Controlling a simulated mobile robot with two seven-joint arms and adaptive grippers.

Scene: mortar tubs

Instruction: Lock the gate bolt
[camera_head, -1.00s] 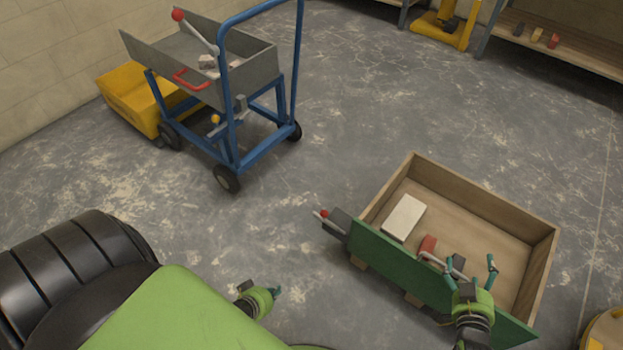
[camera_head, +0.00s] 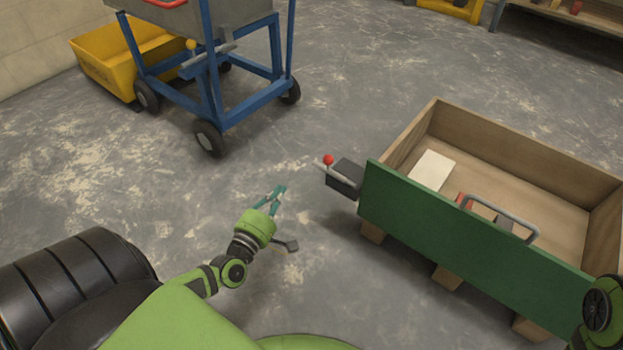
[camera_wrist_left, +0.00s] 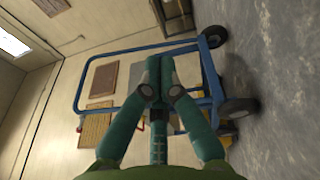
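A green gate panel (camera_head: 450,235) with a grey bar handle (camera_head: 500,218) closes the near side of a wooden crate (camera_head: 520,150). A bolt with a metal rod and red knob (camera_head: 328,160) sits by a dark block (camera_head: 345,179) at the panel's left end. I cannot tell how far the rod is slid. My left gripper (camera_head: 277,191) is left of the bolt, apart from it. In the left wrist view its fingers (camera_wrist_left: 158,68) are together with nothing between them. My right gripper is out of view; part of my right arm shows at the lower right edge.
A blue wheeled frame (camera_head: 205,90) with a grey tray, a lever and a yellow knob (camera_head: 191,44) stands at the back left. A yellow tub (camera_head: 100,75) is behind it. A pale block (camera_head: 433,170) lies in the crate. The floor between frame and crate is clear.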

